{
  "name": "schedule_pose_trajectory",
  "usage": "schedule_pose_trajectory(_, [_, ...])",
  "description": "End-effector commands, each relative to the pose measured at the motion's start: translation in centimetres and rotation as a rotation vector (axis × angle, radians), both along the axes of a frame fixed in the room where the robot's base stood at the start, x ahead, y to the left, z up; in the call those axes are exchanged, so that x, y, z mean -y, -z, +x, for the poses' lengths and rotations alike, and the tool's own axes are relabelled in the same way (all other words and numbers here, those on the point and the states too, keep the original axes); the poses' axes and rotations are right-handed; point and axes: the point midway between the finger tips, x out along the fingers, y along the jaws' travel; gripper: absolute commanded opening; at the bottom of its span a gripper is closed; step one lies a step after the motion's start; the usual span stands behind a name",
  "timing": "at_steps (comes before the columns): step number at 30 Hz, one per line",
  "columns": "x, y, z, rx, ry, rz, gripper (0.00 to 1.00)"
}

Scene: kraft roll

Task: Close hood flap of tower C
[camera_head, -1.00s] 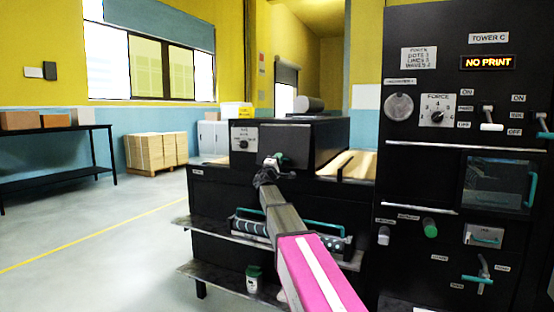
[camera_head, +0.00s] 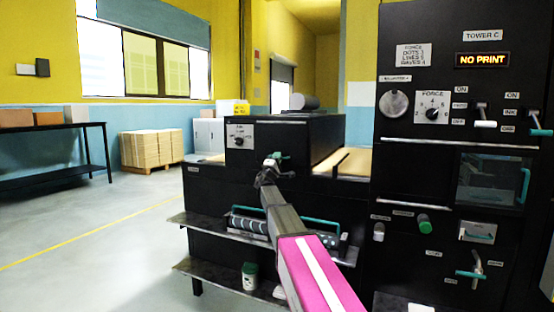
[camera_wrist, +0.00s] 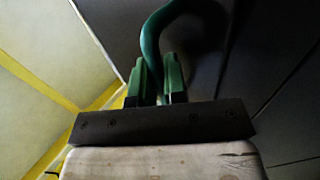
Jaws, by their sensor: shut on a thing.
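My gripper (camera_head: 272,163) is at the front of a low black housing (camera_head: 305,140), left of tower C. A teal handle (camera_head: 282,155) shows right at my fingertips. In the wrist view my green fingers (camera_wrist: 160,82) are shut on a curved teal handle (camera_wrist: 153,28), which rises from between them over a dark panel (camera_wrist: 215,60). The housing front looks flat around the handle, but the flap's edges are too dark to make out. The tower C panel (camera_head: 395,150) stands at the right, its display (camera_head: 482,60) reading NO PRINT.
Below my gripper a shelf (camera_head: 205,226) holds a roller with a teal handle (camera_head: 250,222). A lower shelf (camera_head: 205,272) holds a small jar (camera_head: 250,275). A glazed door (camera_head: 488,180) and levers are on the right panel. The floor at left (camera_head: 110,235) is open.

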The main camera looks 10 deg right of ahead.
Motion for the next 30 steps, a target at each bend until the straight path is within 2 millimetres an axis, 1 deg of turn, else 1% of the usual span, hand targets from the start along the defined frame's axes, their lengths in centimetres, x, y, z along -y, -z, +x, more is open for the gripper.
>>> schedule_pose_trajectory(6, [0.1, 0.1, 0.2, -0.003, -0.001, 0.003, 0.0])
schedule_pose_trajectory(7, [0.1, 0.1, 0.2, -0.003, -0.001, 0.003, 0.19])
schedule_pose_trajectory(9, [0.1, 0.1, 0.2, -0.002, -0.001, 0.002, 0.37])
schedule_pose_trajectory(20, [-0.1, 0.3, -0.2, -0.002, 0.0, 0.002, 0.37])
schedule_pose_trajectory(26, [-1.1, 1.5, -1.7, -0.002, 0.0, 0.002, 0.37])
schedule_pose_trajectory(30, [-2.3, 2.9, -3.4, -0.003, -0.001, 0.001, 0.37])
